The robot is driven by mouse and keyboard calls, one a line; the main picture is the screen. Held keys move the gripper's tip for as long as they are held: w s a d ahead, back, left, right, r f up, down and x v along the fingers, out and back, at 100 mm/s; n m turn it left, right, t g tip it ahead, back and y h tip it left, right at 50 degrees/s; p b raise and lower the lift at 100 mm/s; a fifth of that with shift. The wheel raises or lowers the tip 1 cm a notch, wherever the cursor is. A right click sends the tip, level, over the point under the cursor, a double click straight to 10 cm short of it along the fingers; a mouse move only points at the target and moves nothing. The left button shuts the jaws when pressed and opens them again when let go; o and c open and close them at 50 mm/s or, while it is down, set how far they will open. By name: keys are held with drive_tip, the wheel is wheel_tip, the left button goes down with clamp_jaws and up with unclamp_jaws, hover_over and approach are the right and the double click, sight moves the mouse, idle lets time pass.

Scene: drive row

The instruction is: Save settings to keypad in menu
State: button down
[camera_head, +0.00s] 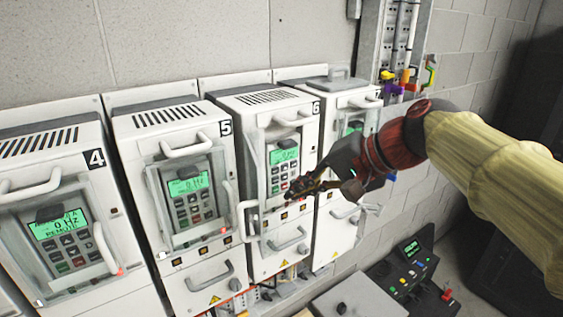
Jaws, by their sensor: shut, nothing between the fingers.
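Drive 6 (238,122) is a white cabinet with its number at the top right corner. Its keypad (283,172) has a lit green screen with text too small to read and rows of small buttons below. A handled cover edge (244,221) stands out at its left, seemingly swung open. My gripper (291,190) reaches in from the right and is shut and empty. Its dark fingertips are at the keypad's lower right and hide some buttons. I cannot tell whether they touch.
Drive 5 (150,122) and drive 4 (30,160) stand to the left, showing "0 Hz" behind handled covers. Another drive (352,100) is on the right, partly behind my arm. A grey box (362,298) and a control panel (408,270) lie below right.

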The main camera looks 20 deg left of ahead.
idle(0.6)
drive_tip(key=s+d+f+t+h+b, duration=0.1)
drive_tip(key=s+d+f+h+b, duration=0.2)
drive_tip(key=s+d+f+b, duration=0.3)
drive_tip(key=s+d+f+t+h+b, duration=0.1)
drive_tip(key=s+d+f+h+b, duration=0.2)
drive_tip(key=d+f, duration=1.1)
drive_tip(key=s+d+f+n+h+b, duration=0.1)
drive_tip(key=s+d+f+h+b, duration=0.2)
drive_tip(key=s+d+f+b, duration=0.6)
wheel_tip(320, 180, down, 12)
drive_tip(key=s+b, duration=0.1)
drive_tip(key=b, duration=0.2)
drive_tip(key=shift+d+f+t, duration=0.2)
drive_tip(key=shift+d+t, duration=0.2)
